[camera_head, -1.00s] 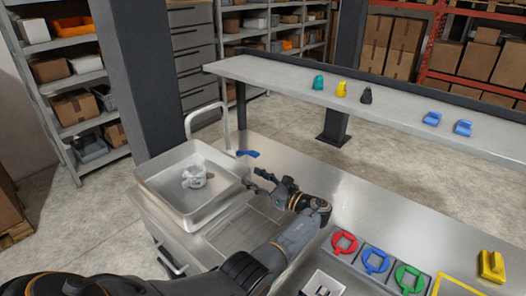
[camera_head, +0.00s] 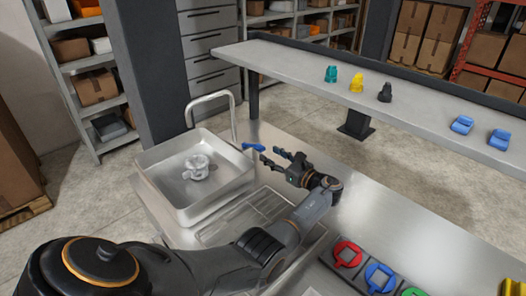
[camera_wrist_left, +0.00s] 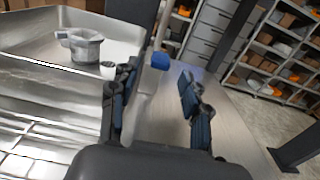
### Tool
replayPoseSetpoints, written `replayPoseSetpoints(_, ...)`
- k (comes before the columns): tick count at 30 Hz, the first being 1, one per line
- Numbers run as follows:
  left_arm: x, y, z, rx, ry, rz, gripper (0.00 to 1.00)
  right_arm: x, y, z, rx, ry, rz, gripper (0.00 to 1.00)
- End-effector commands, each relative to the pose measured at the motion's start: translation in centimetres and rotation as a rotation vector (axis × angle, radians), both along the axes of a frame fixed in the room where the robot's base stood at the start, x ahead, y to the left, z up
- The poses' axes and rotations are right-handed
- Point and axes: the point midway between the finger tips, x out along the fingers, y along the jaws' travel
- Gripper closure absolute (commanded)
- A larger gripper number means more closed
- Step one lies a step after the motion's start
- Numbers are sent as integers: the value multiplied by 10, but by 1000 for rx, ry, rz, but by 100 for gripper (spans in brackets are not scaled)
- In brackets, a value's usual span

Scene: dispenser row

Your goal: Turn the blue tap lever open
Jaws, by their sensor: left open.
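The blue tap lever (camera_head: 253,146) sits at the right side of the tap, just beyond the sink's right rim. The tap (camera_head: 236,122) is a curved silver pipe behind the sink. My left gripper (camera_head: 270,157) is open and empty, close to the lever on its near side, with its fingers pointing left. In the left wrist view the blue lever (camera_wrist_left: 161,61) shows ahead, between the open fingers (camera_wrist_left: 152,88) and a little beyond their tips. I cannot see any contact. My right gripper is not in view.
A metal sink (camera_head: 222,195) holds a silver mug (camera_head: 197,166). A drain grate (camera_head: 240,215) lies right of it. A raised shelf (camera_head: 300,60) at the back carries several coloured pieces.

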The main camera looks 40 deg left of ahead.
Motion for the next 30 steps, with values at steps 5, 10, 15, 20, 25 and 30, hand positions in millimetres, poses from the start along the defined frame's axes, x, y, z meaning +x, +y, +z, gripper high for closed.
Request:
replayPoseSetpoints(5,3,31,-2,0,-2,2,53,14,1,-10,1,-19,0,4)
replayPoseSetpoints(10,4,47,-1,0,0,1,53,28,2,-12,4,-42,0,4)
replayPoseSetpoints(15,5,50,0,0,0,-1,53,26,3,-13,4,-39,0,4)
replayPoseSetpoints(20,5,50,0,0,0,0,53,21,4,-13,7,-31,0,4)
replayPoseSetpoints(25,5,50,0,0,0,0,83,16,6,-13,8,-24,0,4)
replayPoseSetpoints(30,4,50,0,0,0,0,100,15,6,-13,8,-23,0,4)
